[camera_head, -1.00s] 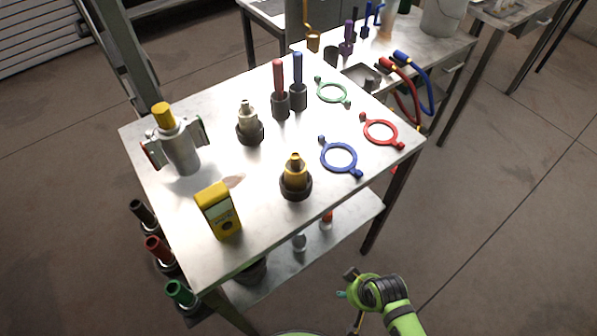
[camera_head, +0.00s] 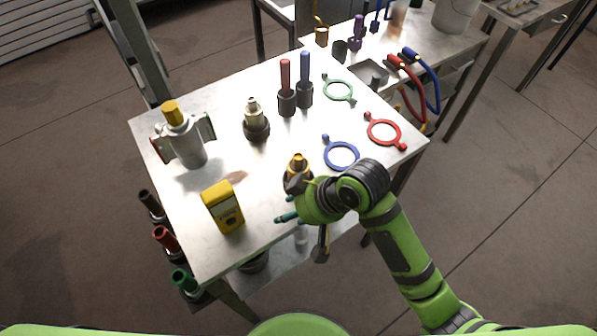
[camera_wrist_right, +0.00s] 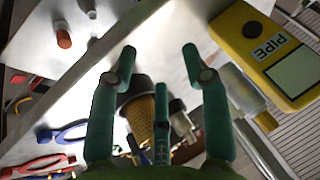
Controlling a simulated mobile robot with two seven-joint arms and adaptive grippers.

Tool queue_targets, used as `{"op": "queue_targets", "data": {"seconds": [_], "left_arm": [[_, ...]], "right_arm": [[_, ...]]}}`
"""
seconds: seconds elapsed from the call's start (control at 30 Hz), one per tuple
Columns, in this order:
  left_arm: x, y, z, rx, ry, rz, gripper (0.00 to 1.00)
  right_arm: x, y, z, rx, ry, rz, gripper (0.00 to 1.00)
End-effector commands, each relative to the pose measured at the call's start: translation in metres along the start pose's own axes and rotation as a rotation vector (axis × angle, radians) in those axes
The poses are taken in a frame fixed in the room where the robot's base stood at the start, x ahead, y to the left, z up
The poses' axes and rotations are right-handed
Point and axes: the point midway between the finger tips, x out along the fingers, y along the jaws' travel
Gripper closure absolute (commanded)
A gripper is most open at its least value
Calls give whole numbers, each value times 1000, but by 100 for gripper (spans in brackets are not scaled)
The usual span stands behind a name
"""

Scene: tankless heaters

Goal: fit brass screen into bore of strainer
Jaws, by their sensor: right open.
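The brass screen (camera_head: 297,160) stands upright in a dark round holder near the table's front right edge. In the right wrist view its mesh body (camera_wrist_right: 140,112) shows between and beyond my fingers, partly hidden. A grey cylindrical body with a yellow cap (camera_head: 184,146), held between side jaws at the table's left, appears to be the strainer; its bore cannot be seen. It also shows in the right wrist view (camera_wrist_right: 241,92). My right gripper (camera_wrist_right: 159,52) is open and empty, beside the screen's holder at the table's front edge. My left gripper is not in view.
A yellow meter (camera_head: 223,207) stands left of the screen. A silver fitting in a dark holder (camera_head: 256,122), red and blue handled tools (camera_head: 286,85) and blue (camera_head: 341,153), red (camera_head: 383,130) and green (camera_head: 338,89) rings occupy the table. The bare tabletop (camera_head: 255,200) is free between meter and screen.

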Motion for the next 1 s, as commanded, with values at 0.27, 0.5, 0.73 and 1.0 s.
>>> {"op": "queue_targets", "data": {"seconds": [0.27, 0.5, 0.73, 1.0], "left_arm": [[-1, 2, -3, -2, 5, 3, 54], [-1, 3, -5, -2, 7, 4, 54], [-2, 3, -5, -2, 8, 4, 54], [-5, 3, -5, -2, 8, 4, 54]], "right_arm": [[-12, -31, -63, -236, -142, -56, 52], [-41, -17, -97, -334, -332, 35, 52], [-84, 12, -124, -310, -462, 167, 52], [-104, 27, -134, -272, -508, 227, 52]]}}
